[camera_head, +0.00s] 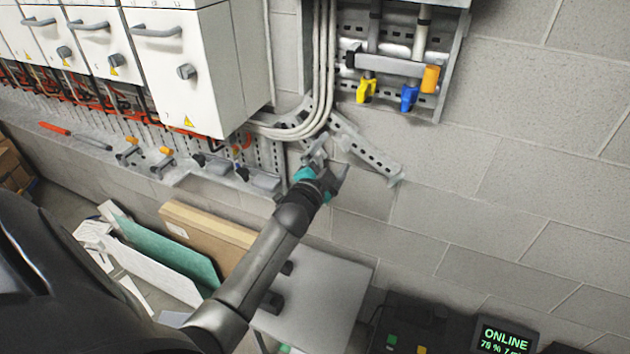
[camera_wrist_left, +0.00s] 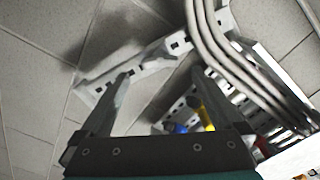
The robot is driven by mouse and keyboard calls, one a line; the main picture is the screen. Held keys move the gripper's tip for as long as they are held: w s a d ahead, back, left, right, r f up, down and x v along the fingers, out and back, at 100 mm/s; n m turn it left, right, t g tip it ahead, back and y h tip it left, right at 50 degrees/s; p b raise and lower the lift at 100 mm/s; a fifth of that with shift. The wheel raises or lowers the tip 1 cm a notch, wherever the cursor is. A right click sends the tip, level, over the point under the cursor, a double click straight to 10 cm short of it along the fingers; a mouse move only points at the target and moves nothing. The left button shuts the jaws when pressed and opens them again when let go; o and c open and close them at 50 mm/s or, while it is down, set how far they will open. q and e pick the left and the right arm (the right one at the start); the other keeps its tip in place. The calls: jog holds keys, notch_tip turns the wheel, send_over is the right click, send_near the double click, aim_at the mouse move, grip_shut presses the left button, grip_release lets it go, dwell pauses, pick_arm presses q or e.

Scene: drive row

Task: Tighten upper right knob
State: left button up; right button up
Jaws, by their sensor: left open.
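My left gripper (camera_head: 329,160) is open and empty, in front of the block wall and below the panel frame. In the left wrist view its two fingers (camera_wrist_left: 160,73) stand well apart with nothing between them but wall and a slotted metal strip behind. On the panel frame (camera_head: 452,70) hang a yellow handle-like knob (camera_head: 366,90), a blue one (camera_head: 409,97) and an orange piece (camera_head: 431,78) at the right. The yellow (camera_wrist_left: 207,114) and blue (camera_wrist_left: 181,128) parts show small beyond the fingers in the left wrist view. A dark knob (camera_head: 186,71) is on the nearest white cabinet door. My right gripper is not seen.
Grey cables (camera_head: 325,60) bend close above my gripper, beside a slotted metal strip (camera_head: 368,152) on the wall. White cabinets (camera_head: 190,30) stand at upper left. A grey tabletop (camera_head: 325,305) and an ONLINE display (camera_head: 503,340) are below. The wall at right is clear.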

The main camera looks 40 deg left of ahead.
pick_arm(q)
jog(key=v, duration=1.1)
jog(key=s+d+f+n+g+h+b, duration=0.1)
jog(key=s+d+f+g+b, duration=0.25)
jog(key=f, duration=1.05)
jog(key=s+d+f+n+g+h+b, duration=0.1)
jog(key=s+d+f+g+b, duration=0.2)
jog(key=f, duration=1)
jog(key=s+d+f+n+g+h+b, duration=0.1)
jog(key=s+d+f+g+b, duration=0.3)
jog(key=f, duration=1)
jog(key=s+d+f+n+g+b, duration=0.1)
jog(key=s+f+g+b, duration=0.2)
jog(key=s+f, duration=0.7)
jog(key=s+d+f+n+g+h+b, duration=0.1)
jog(key=s+f+g+b, duration=0.2)
jog(key=s+f, duration=0.8)
jog(key=s, duration=0.7)
jog(key=shift+s+d+f, duration=0.25)
jog(key=shift+d+f, duration=0.05)
jog(key=shift+d, duration=0.05)
